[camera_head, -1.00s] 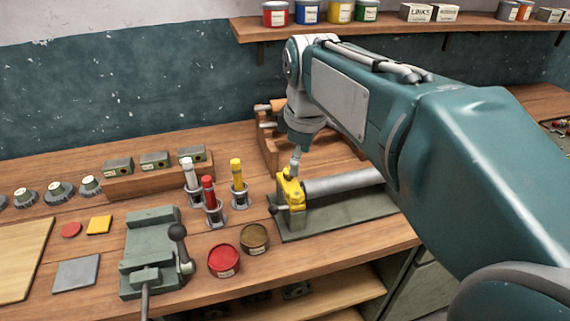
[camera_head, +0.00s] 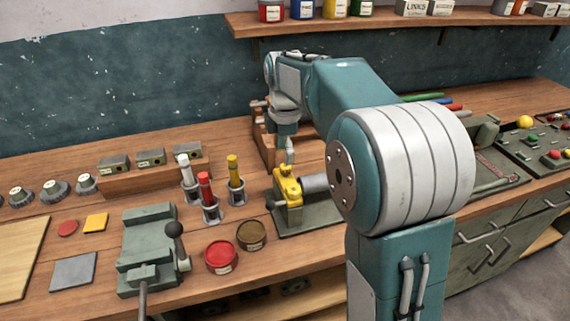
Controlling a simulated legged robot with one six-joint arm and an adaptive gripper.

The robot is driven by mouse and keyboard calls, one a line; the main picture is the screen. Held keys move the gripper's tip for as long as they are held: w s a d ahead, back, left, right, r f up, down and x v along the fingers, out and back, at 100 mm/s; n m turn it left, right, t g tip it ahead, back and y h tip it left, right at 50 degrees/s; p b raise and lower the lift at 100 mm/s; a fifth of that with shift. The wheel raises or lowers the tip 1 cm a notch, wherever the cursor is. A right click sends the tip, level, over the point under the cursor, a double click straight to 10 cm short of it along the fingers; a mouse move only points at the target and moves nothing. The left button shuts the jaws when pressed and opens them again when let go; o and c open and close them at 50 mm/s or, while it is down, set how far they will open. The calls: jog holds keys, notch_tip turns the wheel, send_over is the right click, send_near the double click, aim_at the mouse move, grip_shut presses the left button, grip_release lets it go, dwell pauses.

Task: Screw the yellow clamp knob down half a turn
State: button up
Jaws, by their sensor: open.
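The yellow clamp (camera_head: 287,189) stands at the left end of a grey-green base plate, beside a grey cylinder (camera_head: 314,184) that my arm partly covers. A small dark ball-ended handle sticks out at its left. My gripper (camera_head: 290,156) points down just above the top of the clamp and looks empty. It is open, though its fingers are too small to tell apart. I cannot tell how wide the gap to the clamp is.
White, red and yellow markers (camera_head: 235,172) stand in holders left of the clamp. Red and brown tins (camera_head: 251,236) sit at the front edge, near a green vise (camera_head: 149,243). A wooden rack (camera_head: 268,138) stands behind my gripper. A control panel (camera_head: 546,146) is at right.

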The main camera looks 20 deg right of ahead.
aim_at(285, 166)
jog(key=shift+f, duration=2.2)
grip_shut()
